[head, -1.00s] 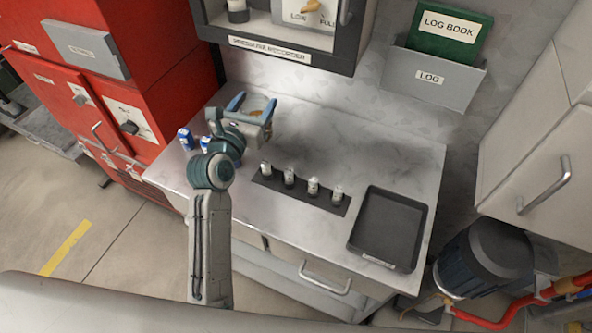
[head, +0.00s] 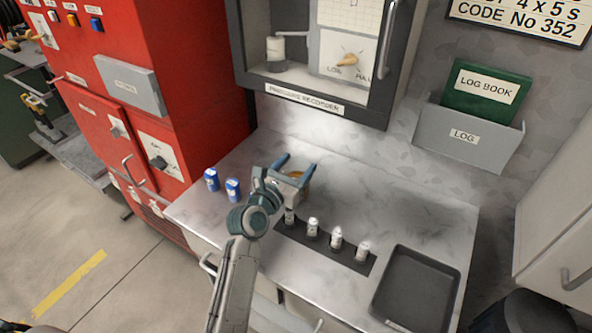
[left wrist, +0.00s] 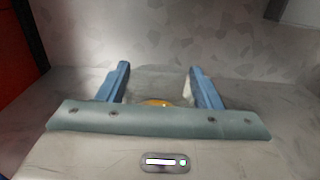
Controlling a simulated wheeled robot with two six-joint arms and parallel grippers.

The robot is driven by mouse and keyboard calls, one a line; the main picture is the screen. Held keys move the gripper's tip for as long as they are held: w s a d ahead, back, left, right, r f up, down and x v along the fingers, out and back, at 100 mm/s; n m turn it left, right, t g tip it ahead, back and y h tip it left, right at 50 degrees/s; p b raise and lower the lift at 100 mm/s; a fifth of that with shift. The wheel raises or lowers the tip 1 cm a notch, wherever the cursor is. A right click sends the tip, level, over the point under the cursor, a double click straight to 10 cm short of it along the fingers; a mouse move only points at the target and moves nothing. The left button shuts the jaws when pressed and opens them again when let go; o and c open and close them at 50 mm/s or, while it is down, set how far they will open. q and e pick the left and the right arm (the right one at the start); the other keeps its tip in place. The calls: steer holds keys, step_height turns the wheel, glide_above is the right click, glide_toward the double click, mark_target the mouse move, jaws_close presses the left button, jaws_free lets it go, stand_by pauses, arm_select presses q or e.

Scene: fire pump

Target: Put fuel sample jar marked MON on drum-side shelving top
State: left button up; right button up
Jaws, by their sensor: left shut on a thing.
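My left gripper (head: 296,167) is over the counter, behind the row of small jars. It is shut on a clear jar with amber contents (head: 304,186), mostly hidden by the gripper in the head view. In the left wrist view the amber (left wrist: 158,103) shows between the two blue fingers (left wrist: 158,72). No marking on the held jar can be read. Several small pale-labelled jars (head: 336,238) stand in a row on a dark strip; their labels are too small to read. I cannot make out the drum-side shelving for certain. My right gripper is not in view.
Two blue cans (head: 233,190) stand left of the gripper on the counter (head: 400,215). A black tray (head: 415,290) lies at the right. The pressure recorder cabinet (head: 310,95) overhangs the back. A red cabinet (head: 150,100) is at the left, with open floor (head: 50,235) before it.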

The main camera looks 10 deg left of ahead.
arm_select(q)
steer(key=shift+f, duration=0.35)
steer(key=o, duration=1.6)
steer(key=shift+o, duration=0.2)
